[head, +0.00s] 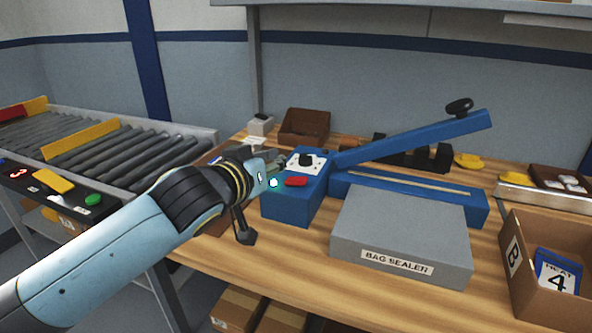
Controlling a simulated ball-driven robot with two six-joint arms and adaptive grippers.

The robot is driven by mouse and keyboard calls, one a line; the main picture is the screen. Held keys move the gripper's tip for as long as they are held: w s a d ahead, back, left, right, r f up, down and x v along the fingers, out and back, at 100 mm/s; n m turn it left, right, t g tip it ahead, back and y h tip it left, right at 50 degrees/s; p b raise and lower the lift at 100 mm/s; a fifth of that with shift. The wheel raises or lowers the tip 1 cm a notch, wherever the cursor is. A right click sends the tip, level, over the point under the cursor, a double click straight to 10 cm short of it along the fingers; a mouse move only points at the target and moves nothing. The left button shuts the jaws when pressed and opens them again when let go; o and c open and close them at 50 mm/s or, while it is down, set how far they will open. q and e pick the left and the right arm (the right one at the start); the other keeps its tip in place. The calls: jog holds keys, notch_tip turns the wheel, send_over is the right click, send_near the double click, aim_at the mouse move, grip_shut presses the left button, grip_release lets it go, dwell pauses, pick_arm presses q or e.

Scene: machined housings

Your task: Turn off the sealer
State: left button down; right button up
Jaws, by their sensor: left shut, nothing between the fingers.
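The blue bag sealer (293,207) stands on the wooden bench, with its lever arm (415,137) raised to the right and a black knob at its end. Its control box carries a red switch (296,181) and a black dial (306,159) on a white plate. A small glowing green light (274,183) shows just left of the switch. My left gripper (274,160) is shut and empty at the left edge of the control box, close to the dial plate. My wrist partly hides its fingers, and I cannot tell whether they touch the box. My right gripper is not in view.
A grey "BAG SEALER" block (402,232) stands in front of the sealer. A cardboard box marked B (516,262) is at the right. A roller conveyor (120,155) runs at the left.

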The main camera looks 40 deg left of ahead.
pick_arm(q)
send_over(296, 181)
jog(key=s, duration=0.2)
jog(key=shift+w+f+p, duration=0.1)
jog(key=shift+f+p, duration=0.25)
jog(key=shift+f, duration=0.45)
jog(key=f, duration=0.3)
jog(key=shift+w+d+f, duration=0.2)
jog(key=shift+w+d, duration=0.1)
jog(key=shift+w, duration=0.1)
jog(key=shift+d+f, duration=0.1)
jog(key=shift+f, duration=0.35)
